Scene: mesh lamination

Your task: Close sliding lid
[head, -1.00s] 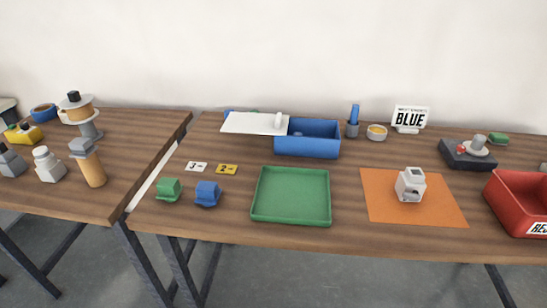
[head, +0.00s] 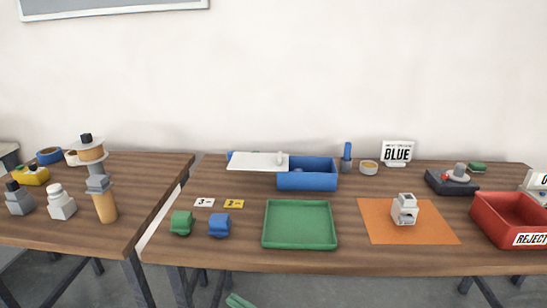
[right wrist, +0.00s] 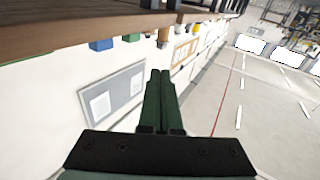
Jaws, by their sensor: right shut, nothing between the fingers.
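A blue box (head: 308,182) stands at the back middle of the table in the head view. Its white sliding lid (head: 253,162) has a small upright knob (head: 280,158) and juts out to the left of the box. Most of the box top is uncovered. My right gripper (head: 238,300) shows only as green fingertips at the bottom edge of the head view, in front of the table and well away from the lid. In the right wrist view its two green fingers (right wrist: 160,75) lie together, shut and empty. My left gripper is not in view.
A green tray (head: 300,245) lies in front of the box. Green (head: 181,223) and blue (head: 219,225) blocks stand left of it. An orange mat (head: 440,233) and red bin (head: 510,218) are to the right. A blue-handled tool in a holder (head: 347,158) stands just right of the box.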

